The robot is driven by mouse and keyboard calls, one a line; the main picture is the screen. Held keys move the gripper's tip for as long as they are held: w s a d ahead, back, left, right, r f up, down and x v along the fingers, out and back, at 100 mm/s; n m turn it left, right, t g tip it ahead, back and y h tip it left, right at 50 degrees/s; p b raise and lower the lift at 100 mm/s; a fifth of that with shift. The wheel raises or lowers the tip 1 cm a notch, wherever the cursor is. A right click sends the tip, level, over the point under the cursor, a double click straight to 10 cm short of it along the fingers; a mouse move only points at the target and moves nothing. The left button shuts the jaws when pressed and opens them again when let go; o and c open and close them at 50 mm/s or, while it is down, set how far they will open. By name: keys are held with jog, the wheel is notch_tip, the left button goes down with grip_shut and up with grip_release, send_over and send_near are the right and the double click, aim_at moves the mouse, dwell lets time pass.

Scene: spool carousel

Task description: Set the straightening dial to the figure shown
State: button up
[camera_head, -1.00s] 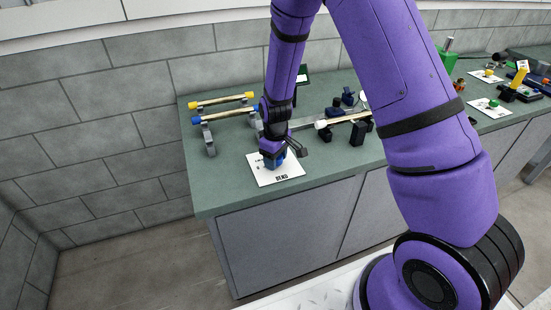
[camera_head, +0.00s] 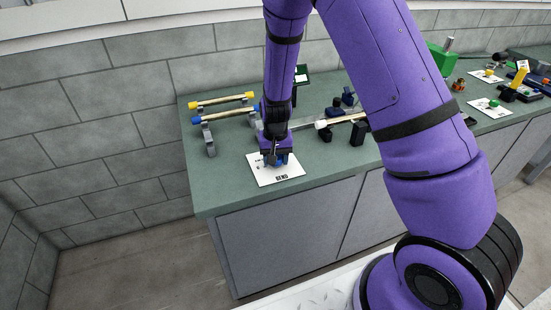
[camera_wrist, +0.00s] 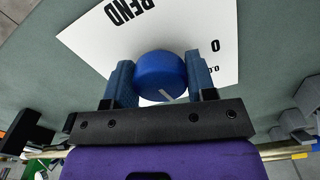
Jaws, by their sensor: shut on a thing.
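The dial is a blue round knob (camera_wrist: 160,72) with a pale pointer line, on a white card (camera_wrist: 95,40) printed "BEND" with a few figures. In the wrist view the knob sits between the two fingers of my gripper (camera_wrist: 162,80), which is shut on it. In the head view my gripper (camera_head: 276,157) points down over the white card (camera_head: 280,179) and mostly hides the knob. A small dark display (camera_head: 302,75) stands behind my arm. Its figure is too small to read.
Rods with yellow and blue ends (camera_head: 222,101) rest on grey supports at the left of the green bench (camera_head: 225,185). A white-ended rod (camera_head: 342,120) lies on dark blocks to the right. More cards and fixtures stand farther right, beyond my arm.

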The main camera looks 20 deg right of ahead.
jog(key=shift+m, duration=0.7)
jog(key=o, duration=0.9)
notch_tip(320, 180, up, 11)
jog(key=shift+f, duration=0.1)
dwell(0.4)
